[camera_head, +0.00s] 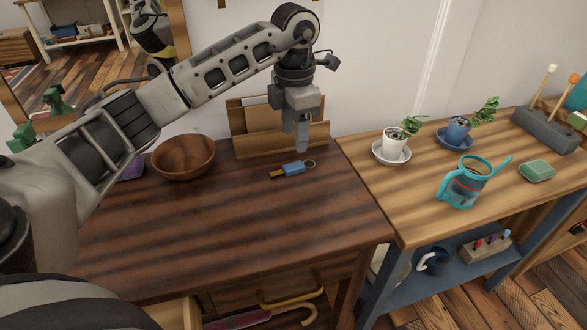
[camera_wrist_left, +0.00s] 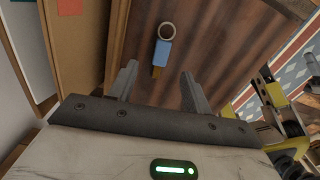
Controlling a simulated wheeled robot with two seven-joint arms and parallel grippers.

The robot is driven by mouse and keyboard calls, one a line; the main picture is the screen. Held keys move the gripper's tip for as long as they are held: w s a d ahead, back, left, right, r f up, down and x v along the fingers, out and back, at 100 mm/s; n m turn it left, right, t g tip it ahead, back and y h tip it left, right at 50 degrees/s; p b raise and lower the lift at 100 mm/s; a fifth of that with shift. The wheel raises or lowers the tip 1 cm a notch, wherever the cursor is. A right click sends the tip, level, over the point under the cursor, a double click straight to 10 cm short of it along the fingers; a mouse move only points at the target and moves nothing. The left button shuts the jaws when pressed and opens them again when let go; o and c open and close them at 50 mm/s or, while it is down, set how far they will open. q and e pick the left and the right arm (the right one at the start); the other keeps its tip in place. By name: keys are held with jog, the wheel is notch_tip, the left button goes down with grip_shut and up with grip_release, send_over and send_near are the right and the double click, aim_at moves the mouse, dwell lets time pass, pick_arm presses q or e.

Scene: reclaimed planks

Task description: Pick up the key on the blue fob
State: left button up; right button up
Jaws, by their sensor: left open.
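The key on the blue fob (camera_head: 292,168) lies on the dark wooden table (camera_head: 230,230), near its back edge. The fob is a blue block with a metal ring at one end and a brass-coloured key at the other. In the left wrist view the fob (camera_wrist_left: 162,53) lies ahead of the fingertips, roughly in line with the gap between them. My left gripper (camera_head: 302,135) points down above the fob, apart from it. Its two fingers (camera_wrist_left: 160,82) are open with nothing between them. My right gripper is not seen.
A wooden letter holder (camera_head: 262,140) stands close behind the fob. A wooden bowl (camera_head: 184,157) sits to its left. The lighter table (camera_head: 400,205) at right bears two potted plants and a teal watering can (camera_head: 462,185). The dark table's front is clear.

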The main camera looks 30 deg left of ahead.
aim_at(294, 165)
pick_arm(q)
notch_tip(294, 165, down, 7)
jog(key=shift+s+f, duration=0.15)
jog(key=c, duration=1.1)
